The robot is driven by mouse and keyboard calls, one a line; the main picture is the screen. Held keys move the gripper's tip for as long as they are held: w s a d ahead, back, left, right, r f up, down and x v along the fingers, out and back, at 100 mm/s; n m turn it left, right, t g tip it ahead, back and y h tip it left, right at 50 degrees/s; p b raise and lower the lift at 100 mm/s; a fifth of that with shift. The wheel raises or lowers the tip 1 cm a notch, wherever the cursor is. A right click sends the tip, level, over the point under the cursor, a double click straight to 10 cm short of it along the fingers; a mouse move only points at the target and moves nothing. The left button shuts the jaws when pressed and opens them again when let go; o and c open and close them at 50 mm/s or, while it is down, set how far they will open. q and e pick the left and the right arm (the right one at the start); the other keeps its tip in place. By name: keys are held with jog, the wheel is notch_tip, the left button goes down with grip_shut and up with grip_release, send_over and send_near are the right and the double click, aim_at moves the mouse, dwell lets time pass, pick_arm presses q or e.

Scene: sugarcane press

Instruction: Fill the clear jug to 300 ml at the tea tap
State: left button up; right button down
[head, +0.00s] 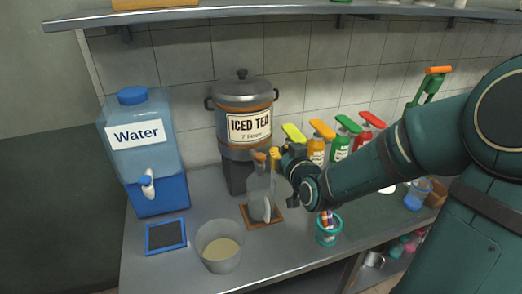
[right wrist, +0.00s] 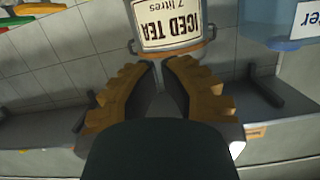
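The steel tea urn (head: 242,95), labelled "ICED TEA 7 litres", stands against the back wall; its label also shows upside down in the right wrist view (right wrist: 168,22). The clear jug (head: 258,193) stands upright on a brown square mat (head: 281,213) in front of the urn. I make out no tea in it, and its scale is too small to read. My right gripper (head: 267,157) is at the urn's lower front, just above the jug. Its brown fingers (right wrist: 158,72) are apart with nothing between them. The tea tap is hidden or not distinguishable behind them. My left gripper is not in view.
A blue water dispenser (head: 150,195) stands left, with a blue-framed slate (head: 166,236) before it. A bucket of pale liquid (head: 220,245) and a teal cup of markers (head: 328,236) are near the front edge. Coloured bottles (head: 340,143) line the back right. A shelf (head: 250,14) hangs above.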

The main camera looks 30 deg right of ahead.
jog(key=shift+d, duration=0.1)
dwell(0.3)
send_over(260, 158)
jog(key=s+d, duration=0.2)
jog(key=f, duration=0.2)
jog(key=shift+w+f, duration=0.3)
jog(key=shift+f, duration=0.7)
jog(key=shift+w+f, duration=0.25)
jog(key=shift+f, duration=0.7)
